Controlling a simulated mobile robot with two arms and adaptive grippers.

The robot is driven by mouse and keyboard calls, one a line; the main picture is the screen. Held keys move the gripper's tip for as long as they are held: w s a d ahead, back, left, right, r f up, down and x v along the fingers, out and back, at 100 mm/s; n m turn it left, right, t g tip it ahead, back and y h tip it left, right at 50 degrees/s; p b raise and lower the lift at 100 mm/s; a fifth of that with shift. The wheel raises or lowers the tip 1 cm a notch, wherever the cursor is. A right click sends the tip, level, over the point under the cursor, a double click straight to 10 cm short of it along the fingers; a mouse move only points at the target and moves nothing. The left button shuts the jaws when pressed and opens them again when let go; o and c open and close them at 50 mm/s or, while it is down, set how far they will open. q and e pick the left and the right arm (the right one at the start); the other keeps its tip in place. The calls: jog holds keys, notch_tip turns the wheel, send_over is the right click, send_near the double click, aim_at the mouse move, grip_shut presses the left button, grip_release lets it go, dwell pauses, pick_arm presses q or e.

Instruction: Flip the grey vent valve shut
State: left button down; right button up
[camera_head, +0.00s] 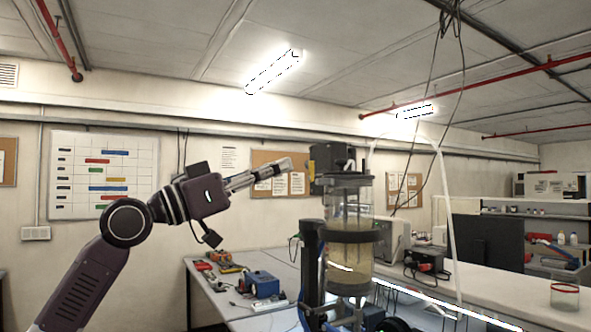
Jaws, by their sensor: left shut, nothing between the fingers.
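The sealed cylinder (350,215) stands upright in the right half of the head view. It is clear, with a black collar around its middle, yellowish contents and a dark lid. A black block (335,158) with a yellow piece (312,168) on its left side sits on top. I cannot make out the grey vent valve clearly among these top parts. My left gripper (287,163) reaches in from the left at about the height of the block. Its fingers are shut and empty, pointing right, and appear a little short of the yellow piece. My right gripper is not in view.
A bench (215,295) behind carries a blue box (262,284) and several small tools. A dark monitor (487,243) and a red-rimmed glass jar (565,297) stand at the right. Thin cables hang right of the cylinder. Open air surrounds my left gripper.

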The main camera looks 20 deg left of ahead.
pick_arm(q)
notch_tip(320, 180, up, 3)
jog(key=p, duration=0.5)
send_over(325, 182)
jog(key=s+a, duration=0.2)
jog(key=f, duration=0.1)
jog(key=f+p, duration=0.2)
jog(key=f, duration=0.1)
jog(key=shift+w+d, duration=0.3)
jog(key=shift+d, duration=0.1)
jog(key=shift+s, duration=0.1)
